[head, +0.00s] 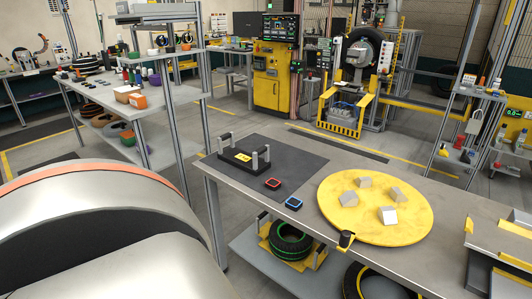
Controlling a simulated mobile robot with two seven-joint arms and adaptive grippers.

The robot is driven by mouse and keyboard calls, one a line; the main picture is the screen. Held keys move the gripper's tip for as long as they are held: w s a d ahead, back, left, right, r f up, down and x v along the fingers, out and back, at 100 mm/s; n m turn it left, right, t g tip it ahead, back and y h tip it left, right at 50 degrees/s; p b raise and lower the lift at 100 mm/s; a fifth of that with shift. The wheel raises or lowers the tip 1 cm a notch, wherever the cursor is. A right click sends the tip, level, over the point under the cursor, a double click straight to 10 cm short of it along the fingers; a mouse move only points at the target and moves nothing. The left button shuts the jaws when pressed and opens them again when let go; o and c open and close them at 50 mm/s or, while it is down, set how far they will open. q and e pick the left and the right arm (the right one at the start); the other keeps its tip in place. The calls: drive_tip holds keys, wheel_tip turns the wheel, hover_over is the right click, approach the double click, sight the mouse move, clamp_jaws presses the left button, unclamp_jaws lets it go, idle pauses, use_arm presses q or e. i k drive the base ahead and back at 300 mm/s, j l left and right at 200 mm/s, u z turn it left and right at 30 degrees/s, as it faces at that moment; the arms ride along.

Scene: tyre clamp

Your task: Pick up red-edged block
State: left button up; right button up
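The red-edged block (273,184) is a small dark block with a red rim. It lies on the dark mat (300,163) on the workbench, near the mat's front edge. A similar blue-edged block (294,202) lies just to its right and nearer to me, apart from it. A black fixture (243,158) with two upright grey posts and a yellow label stands behind and to the left of the red-edged block. Neither of my grippers shows; a large grey rounded part with an orange band, probably my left arm, fills the lower left.
A round yellow plate (347,226) with several grey blocks lies on the bench (425,183) to the right. A small black-and-yellow item (346,239) sits at the bench's front edge. Tyres (291,242) lie below. The mat is clear around the red-edged block.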

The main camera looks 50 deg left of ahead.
sight(272, 184)
drive_tip(key=u, duration=1.65)
drive_tip(key=i+j, duration=0.15)
drive_tip(key=j, duration=0.2)
drive_tip(key=i+j+z, duration=0.1)
drive_tip(key=j, duration=0.25)
drive_tip(key=i+j, duration=0.25)
drive_tip(key=j, duration=0.15)
drive_tip(key=i+j+z, duration=0.1)
drive_tip(key=j, duration=0.25)
drive_tip(key=i, duration=0.1)
